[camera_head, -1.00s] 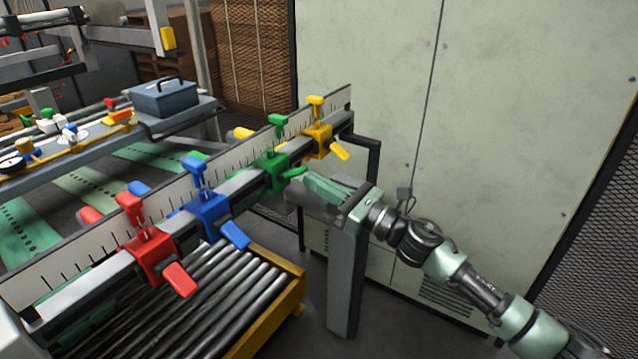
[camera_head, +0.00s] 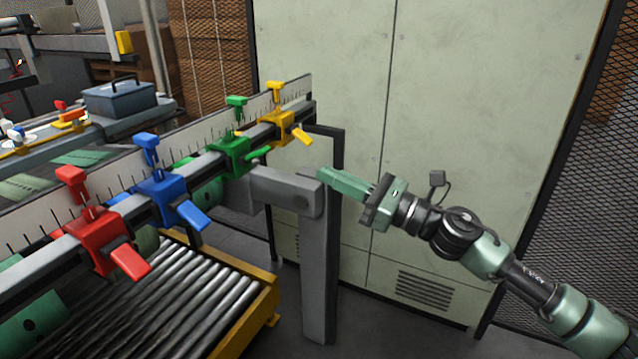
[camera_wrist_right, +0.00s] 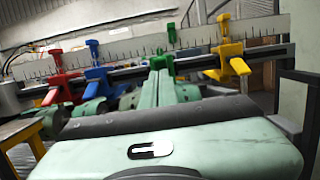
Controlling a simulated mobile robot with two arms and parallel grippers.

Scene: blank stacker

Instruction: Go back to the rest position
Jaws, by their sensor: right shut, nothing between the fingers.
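My right gripper (camera_head: 322,174) is shut and empty in the head view. It hangs in front of the pale green cabinet, to the right of the rail with coloured clamps and apart from the green clamp (camera_head: 233,152). In the right wrist view its closed green fingers (camera_wrist_right: 158,80) point toward the rail. My right arm reaches in from the lower right of the head view. My left gripper is not in view.
The ruled rail also carries a red clamp (camera_head: 98,238), a blue clamp (camera_head: 160,190) and a yellow clamp (camera_head: 282,124). A roller conveyor (camera_head: 195,290) lies below. The pale green cabinet (camera_head: 480,110) stands behind my arm. A blue toolbox (camera_head: 120,102) sits at the left.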

